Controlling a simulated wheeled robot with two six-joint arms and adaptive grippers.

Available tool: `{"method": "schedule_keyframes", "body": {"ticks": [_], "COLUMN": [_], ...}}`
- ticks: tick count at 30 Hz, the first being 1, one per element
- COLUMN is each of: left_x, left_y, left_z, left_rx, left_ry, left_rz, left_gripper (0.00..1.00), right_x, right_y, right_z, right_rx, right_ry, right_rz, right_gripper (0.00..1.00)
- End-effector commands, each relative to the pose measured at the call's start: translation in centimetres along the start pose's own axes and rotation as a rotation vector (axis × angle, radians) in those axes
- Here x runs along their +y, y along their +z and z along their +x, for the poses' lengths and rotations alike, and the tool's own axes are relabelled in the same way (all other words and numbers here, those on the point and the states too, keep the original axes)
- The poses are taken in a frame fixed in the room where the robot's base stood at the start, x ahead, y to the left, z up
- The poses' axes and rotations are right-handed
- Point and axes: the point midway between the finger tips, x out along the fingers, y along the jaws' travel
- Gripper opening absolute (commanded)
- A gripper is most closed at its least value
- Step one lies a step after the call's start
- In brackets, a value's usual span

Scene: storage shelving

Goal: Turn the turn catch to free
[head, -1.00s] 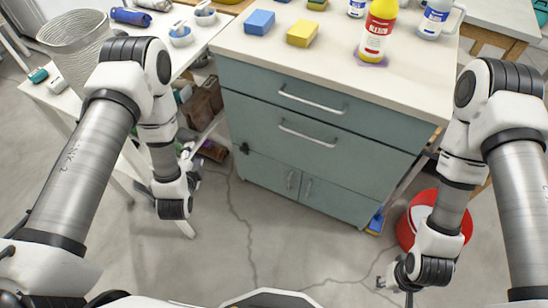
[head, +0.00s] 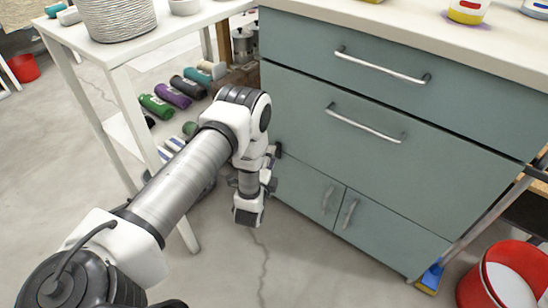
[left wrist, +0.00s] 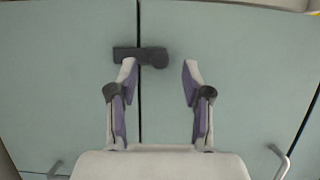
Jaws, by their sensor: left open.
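In the head view my left gripper (head: 270,172) is by the left edge of the grey-green cabinet (head: 420,170), near a dark fitting (head: 277,150). My right gripper is not in view.
The cabinet has drawers with bar handles (head: 365,123) and two lower doors. A white table (head: 95,60) with a woven basket (head: 117,15) stands left of my left arm, with rolled items (head: 172,95) behind. A red bucket (head: 505,275) is at the right. Floor in front is clear.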

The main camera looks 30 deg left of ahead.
Motion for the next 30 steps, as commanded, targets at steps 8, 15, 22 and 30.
{"method": "schedule_keyframes", "body": {"ticks": [8,15,22,30], "left_x": [0.0,0.0,0.0,-0.2], "left_y": [0.0,0.0,0.0,0.0], "left_z": [3.0,3.0,3.0,3.0], "left_rx": [0.001,0.001,0.001,0.001], "left_ry": [-0.001,0.000,0.000,0.011], "left_rz": [0.001,0.001,0.000,-0.025], "left_gripper": [0.49,0.28,0.00,0.00], "right_x": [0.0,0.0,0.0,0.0], "right_y": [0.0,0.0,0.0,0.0], "right_z": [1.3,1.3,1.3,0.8], "right_rx": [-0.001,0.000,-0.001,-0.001], "right_ry": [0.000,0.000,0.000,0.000], "right_rz": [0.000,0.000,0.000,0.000], "right_gripper": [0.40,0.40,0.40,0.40]}}
